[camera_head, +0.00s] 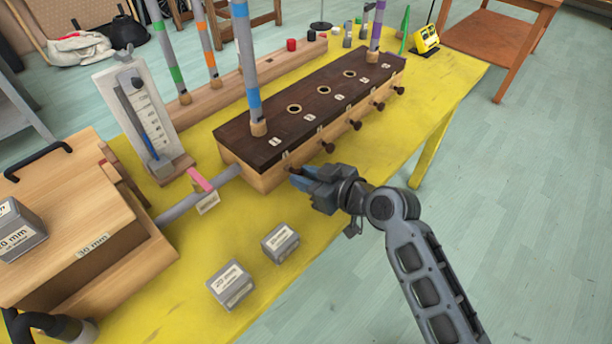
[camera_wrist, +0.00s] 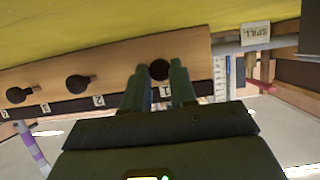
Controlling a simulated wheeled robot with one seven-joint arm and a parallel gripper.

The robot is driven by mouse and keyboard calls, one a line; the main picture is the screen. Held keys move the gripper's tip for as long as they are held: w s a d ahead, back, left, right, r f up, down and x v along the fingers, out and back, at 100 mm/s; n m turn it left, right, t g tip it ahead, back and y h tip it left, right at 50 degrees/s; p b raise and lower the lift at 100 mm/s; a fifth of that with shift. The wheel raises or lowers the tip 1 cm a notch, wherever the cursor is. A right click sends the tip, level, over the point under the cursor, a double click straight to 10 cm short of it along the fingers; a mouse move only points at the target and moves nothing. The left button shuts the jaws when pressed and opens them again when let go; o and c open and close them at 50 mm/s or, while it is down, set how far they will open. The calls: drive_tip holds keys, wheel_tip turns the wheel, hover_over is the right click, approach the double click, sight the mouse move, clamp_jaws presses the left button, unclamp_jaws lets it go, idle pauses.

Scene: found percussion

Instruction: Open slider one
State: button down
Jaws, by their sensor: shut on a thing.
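The long wooden box (camera_head: 310,110) has a dark top with numbered labels, round holes and a row of dark slider knobs along its front. My gripper (camera_head: 298,177) is at the near end of that front face. In the wrist view its two fingers (camera_wrist: 158,80) are on either side of the dark knob of slider one (camera_wrist: 159,69), shut on it, beside the label 1 (camera_wrist: 165,92). In the head view this knob is mostly hidden by the fingers. The other knobs, such as the one beside it (camera_head: 327,147), stick out free.
A blue-banded tube (camera_head: 246,65) stands at the box's near end, a purple-banded one (camera_head: 375,30) at its far end. A grey pipe (camera_head: 200,197) joins the box to a wooden bellows-like box (camera_head: 70,215). Grey weight blocks (camera_head: 231,285) lie on the yellow table (camera_head: 300,270).

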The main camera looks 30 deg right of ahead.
drive_tip(key=shift+s+d+f, duration=0.1)
drive_tip(key=shift+s+f, duration=0.05)
drive_tip(key=shift+s, duration=0.15)
drive_tip(key=shift+s+d+b, duration=0.2)
drive_tip(key=shift+s, duration=0.4)
drive_tip(key=shift+s+d+b, duration=0.15)
drive_tip(key=shift+s+b, duration=0.05)
drive_tip(key=shift+s, duration=0.35)
drive_tip(key=c, duration=0.9)
unclamp_jaws()
drive_tip(key=shift+b+v, duration=0.35)
drive_tip(key=shift+v, duration=3.55)
